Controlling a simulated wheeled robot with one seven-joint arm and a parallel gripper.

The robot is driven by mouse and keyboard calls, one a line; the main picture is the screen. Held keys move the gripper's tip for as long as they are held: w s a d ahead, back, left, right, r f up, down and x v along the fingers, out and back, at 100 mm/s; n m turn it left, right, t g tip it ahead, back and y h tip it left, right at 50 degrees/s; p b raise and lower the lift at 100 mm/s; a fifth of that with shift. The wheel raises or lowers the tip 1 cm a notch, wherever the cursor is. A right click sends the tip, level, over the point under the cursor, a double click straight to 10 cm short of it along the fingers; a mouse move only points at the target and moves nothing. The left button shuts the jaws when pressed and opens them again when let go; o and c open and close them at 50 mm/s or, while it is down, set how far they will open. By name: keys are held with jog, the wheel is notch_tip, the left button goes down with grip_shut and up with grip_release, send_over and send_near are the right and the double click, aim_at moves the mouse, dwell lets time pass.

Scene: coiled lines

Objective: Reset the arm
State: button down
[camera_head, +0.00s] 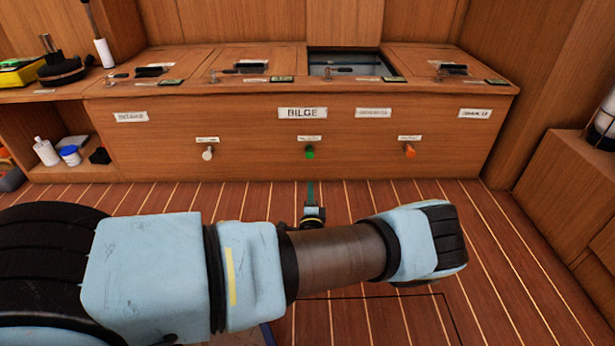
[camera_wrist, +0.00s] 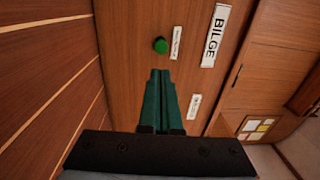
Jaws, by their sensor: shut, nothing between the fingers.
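My arm (camera_head: 335,255) stretches across the lower part of the head view, in front of a wooden cabinet. My gripper (camera_head: 310,185) shows small beyond the arm, its green fingers pointing at the cabinet front below the green knob. In the wrist view my gripper (camera_wrist: 160,72) has its two green fingers together with nothing between them. The green knob (camera_wrist: 160,45) is just beyond the fingertips there, apart from them as far as I can tell. The same green knob (camera_head: 309,153) sits under the BILGE label (camera_head: 302,113) in the head view.
A white knob (camera_head: 207,154) and an orange knob (camera_head: 410,151) flank the green one on the cabinet front (camera_head: 250,135). One top compartment (camera_head: 350,68) stands open. Shelves with bottles (camera_head: 46,152) are at left, a wooden box (camera_head: 570,185) at right. The striped floor (camera_head: 490,290) is clear.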

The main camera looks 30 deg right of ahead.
jog(key=w+a+r+n+g+y+p, duration=0.3)
jog(key=w+a+r+n+g+y, duration=0.1)
jog(key=a+r+n, duration=0.3)
jog(key=w+a+r+n+g+y+p, duration=0.3)
jog(key=a+r+n+g+y, duration=0.15)
jog(key=a+n, duration=0.35)
jog(key=s+a+r+n+g+p, duration=0.2)
jog(key=s+a+r, duration=0.4)
jog(key=a+r, duration=0.3)
jog(key=s+a+r+n+g+p, duration=0.25)
jog(key=s+a+r, duration=0.35)
jog(key=r, duration=0.5)
jog(key=s+a+r+n+g+p, duration=0.2)
jog(key=s+a+r, duration=0.3)
jog(key=a+r, duration=0.45)
notch_tip(320, 180, up, 38)
jog(key=p, duration=3.7)
jog(key=shift+s+d+h+p, duration=0.15)
jog(key=shift+d+h+p, duration=0.25)
jog(key=shift+d+h, duration=0.05)
jog(key=c, duration=1.5)
grip_release()
jog(key=shift+f, duration=0.1)
